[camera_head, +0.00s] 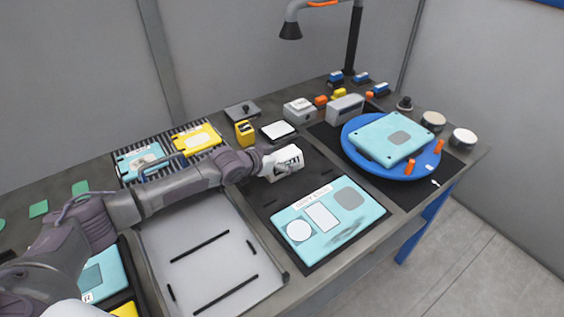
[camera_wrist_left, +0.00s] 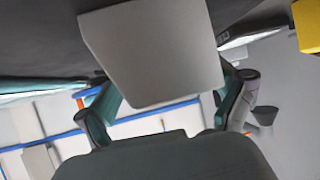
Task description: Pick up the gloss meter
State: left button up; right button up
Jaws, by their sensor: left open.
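A pale grey-white box, which looks like the gloss meter (camera_head: 291,155), is at the end of my left arm, over the dark mat. In the left wrist view the pale block (camera_wrist_left: 155,55) fills the top middle and hides part of the fingers. My left gripper (camera_head: 279,165) is at this box with its fingers at either side. Its two fingers also show in the left wrist view (camera_wrist_left: 168,108), spread apart. I cannot tell whether they touch the box. My right gripper is not in view.
A teal panel (camera_head: 326,250) lies on the mat in front. A yellow device (camera_head: 245,133) and a white-topped pad (camera_head: 279,131) stand behind the gripper. A blue turntable (camera_head: 352,160) with another teal panel is to the right. A grey tray (camera_head: 180,225) lies under my arm.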

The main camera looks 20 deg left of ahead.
pick_arm(q)
jog(key=shift+s+r, duration=0.1)
jog(key=shift+r, duration=0.05)
grip_shut()
dwell(0.4)
